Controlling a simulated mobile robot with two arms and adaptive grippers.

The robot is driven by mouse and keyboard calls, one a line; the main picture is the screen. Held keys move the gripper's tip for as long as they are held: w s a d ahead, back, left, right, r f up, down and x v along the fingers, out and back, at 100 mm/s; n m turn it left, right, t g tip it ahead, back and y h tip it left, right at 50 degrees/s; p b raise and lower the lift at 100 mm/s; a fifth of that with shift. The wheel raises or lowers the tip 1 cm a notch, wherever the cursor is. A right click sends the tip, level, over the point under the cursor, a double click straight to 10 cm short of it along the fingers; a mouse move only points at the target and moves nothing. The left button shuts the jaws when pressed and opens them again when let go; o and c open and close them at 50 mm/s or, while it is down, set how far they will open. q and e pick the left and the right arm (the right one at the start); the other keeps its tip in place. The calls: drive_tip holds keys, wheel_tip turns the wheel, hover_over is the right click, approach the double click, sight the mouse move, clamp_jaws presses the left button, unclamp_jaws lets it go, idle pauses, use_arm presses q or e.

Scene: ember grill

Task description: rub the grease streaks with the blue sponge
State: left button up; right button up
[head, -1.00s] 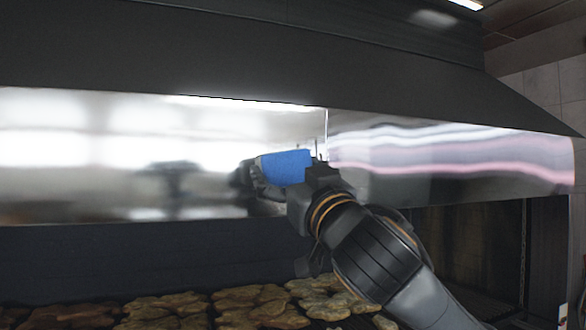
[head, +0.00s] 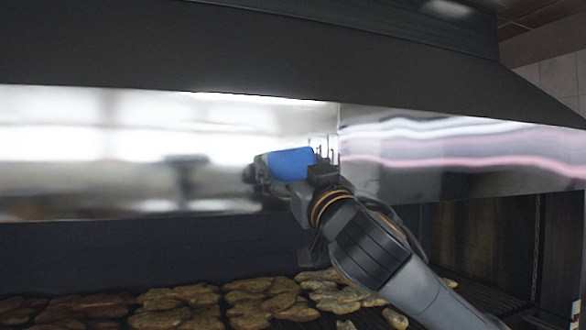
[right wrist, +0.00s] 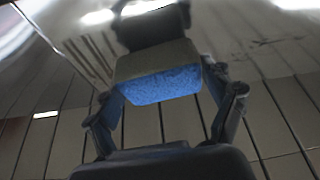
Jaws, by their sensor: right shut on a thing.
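The blue sponge (head: 291,163) is in my right gripper (head: 300,175), which is shut on it, up against the shiny metal hood panel (head: 100,150). In the right wrist view the sponge (right wrist: 160,86) sits between the two fingers, blue side toward me and greyish side toward the metal. I cannot tell whether it touches the panel. Dark, thin upright grease streaks (head: 334,148) show just right of the sponge in the head view. In the right wrist view, parallel dark streaks (right wrist: 88,60) lie left of the sponge. My left gripper is not in view.
Below the hood, several pieces of browned food (head: 262,300) lie on the grill. The dark hood slope (head: 250,60) rises above the panel. Small dark specks (right wrist: 268,42) mark the metal in the right wrist view. A tiled wall (head: 560,80) stands at the right.

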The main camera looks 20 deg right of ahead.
drive_tip(key=shift+w, duration=0.95)
